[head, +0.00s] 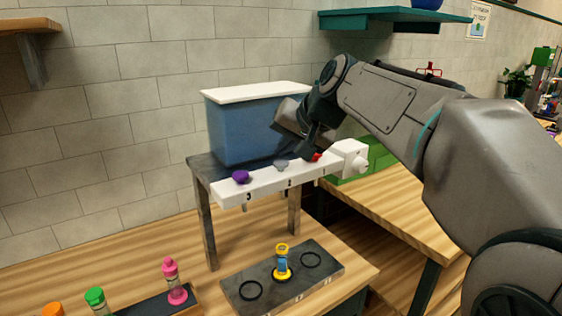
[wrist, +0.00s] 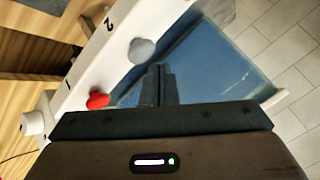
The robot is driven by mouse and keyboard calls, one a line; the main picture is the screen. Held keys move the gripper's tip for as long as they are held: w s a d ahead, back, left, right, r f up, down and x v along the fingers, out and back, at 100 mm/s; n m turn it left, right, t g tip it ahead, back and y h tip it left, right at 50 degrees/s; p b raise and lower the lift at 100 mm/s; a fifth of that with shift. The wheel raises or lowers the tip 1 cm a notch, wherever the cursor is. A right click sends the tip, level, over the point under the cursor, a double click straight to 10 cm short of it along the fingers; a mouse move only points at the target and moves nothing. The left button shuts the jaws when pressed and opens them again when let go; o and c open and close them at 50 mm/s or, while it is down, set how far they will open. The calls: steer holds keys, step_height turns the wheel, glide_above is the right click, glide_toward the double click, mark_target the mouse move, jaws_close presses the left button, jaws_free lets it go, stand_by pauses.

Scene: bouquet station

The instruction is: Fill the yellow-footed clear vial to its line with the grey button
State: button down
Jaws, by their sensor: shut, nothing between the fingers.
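The vial (head: 282,262) with a yellow foot and yellow top stands upright on the dark plate below the dispenser bar, in the middle of three places. Blue shows inside it; its fill line is too small to make out. The grey button (head: 281,164) sits on the white dispenser bar (head: 262,186), between the purple and red buttons; it also shows in the wrist view (wrist: 141,50). My gripper (wrist: 158,72) is shut and empty, with its fingertips close to the grey button but apart from it in the wrist view. In the head view my arm hides part of the gripper.
A purple button (head: 241,176) and a red button (head: 317,157) flank the grey one. A blue tank (head: 240,130) with a white lid stands behind the bar. Pink-capped (head: 172,280) and green-capped (head: 96,300) vials stand at the lower left.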

mark_target(284, 164)
steer(key=shift+r+p, duration=2)
steer(key=shift+r, duration=0.5)
steer(key=shift+r, duration=0.1)
stand_by(1.5)
steer(key=shift+r+p, duration=1.75)
steer(key=shift+p, duration=0.1)
step_height(284, 164, down, 9)
steer(key=b, duration=0.7)
steer(key=shift+r, duration=0.1)
stand_by(0.8)
